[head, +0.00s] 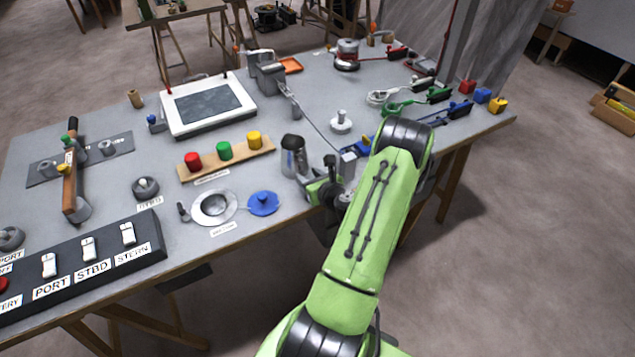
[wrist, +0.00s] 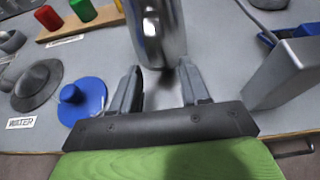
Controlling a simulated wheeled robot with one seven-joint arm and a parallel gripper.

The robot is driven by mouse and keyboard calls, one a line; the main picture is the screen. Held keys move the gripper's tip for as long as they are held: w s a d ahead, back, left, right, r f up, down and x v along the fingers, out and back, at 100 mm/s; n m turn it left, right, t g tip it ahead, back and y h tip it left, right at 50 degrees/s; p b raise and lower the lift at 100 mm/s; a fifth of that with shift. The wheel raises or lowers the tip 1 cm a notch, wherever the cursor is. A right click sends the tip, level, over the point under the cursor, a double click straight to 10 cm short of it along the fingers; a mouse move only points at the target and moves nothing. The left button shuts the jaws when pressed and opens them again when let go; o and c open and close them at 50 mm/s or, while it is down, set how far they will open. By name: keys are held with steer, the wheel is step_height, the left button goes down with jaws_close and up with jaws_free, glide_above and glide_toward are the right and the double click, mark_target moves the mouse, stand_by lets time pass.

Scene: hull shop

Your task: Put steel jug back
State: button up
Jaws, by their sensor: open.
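The steel jug (head: 293,160) stands upright near the front edge of the workbench, a shiny metal cylinder. In the wrist view the jug (wrist: 156,30) fills the top middle, and its top is cut off by the frame. My gripper (head: 312,187) is low at the bench's front edge, just right of and in front of the jug. In the wrist view my gripper (wrist: 160,70) is open, its two fingers pointing at the jug's lower part. No grip on the jug shows. I cannot tell whether the fingertips touch it.
A grey metal box (wrist: 285,72) stands close to the right finger. On the left are a blue cap (head: 263,203), a round metal filler (head: 214,207) and a wooden rack (head: 226,160) with red, green and yellow pieces. A switch panel (head: 80,262) lies front left.

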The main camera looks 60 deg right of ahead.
steer(key=v, duration=0.9)
steer(key=w+a+r+n+g+y, duration=0.1)
steer(key=w+a+r+n+y, duration=0.25)
steer(key=a+n, duration=0.45)
steer(key=w+a+r+n+g+y, duration=0.1)
steer(key=w+a+r+n+y, duration=0.2)
steer(key=a+n, duration=0.5)
steer(key=w+a+r+n+g+y, duration=0.2)
steer(key=w+a+n+y, duration=0.25)
steer(key=a+n, duration=0.3)
steer(key=s+a+r+n+g+h, duration=0.1)
steer(key=s+a+r+n+h, duration=0.1)
steer(key=s+a+r+n, duration=0.3)
steer(key=s+a+r+n+g+h, duration=0.1)
steer(key=s+a+r+n, duration=0.5)
steer(key=n, duration=0.7)
steer(key=s+h, duration=0.1)
steer(key=s, duration=0.1)
steer(key=shift+s, duration=0.3)
step_height(320, 180, up, 4)
steer(key=p, duration=0.3)
steer(key=shift+f+n+p, duration=0.1)
steer(key=shift+n+p, duration=0.15)
steer(key=shift+p, duration=0.1)
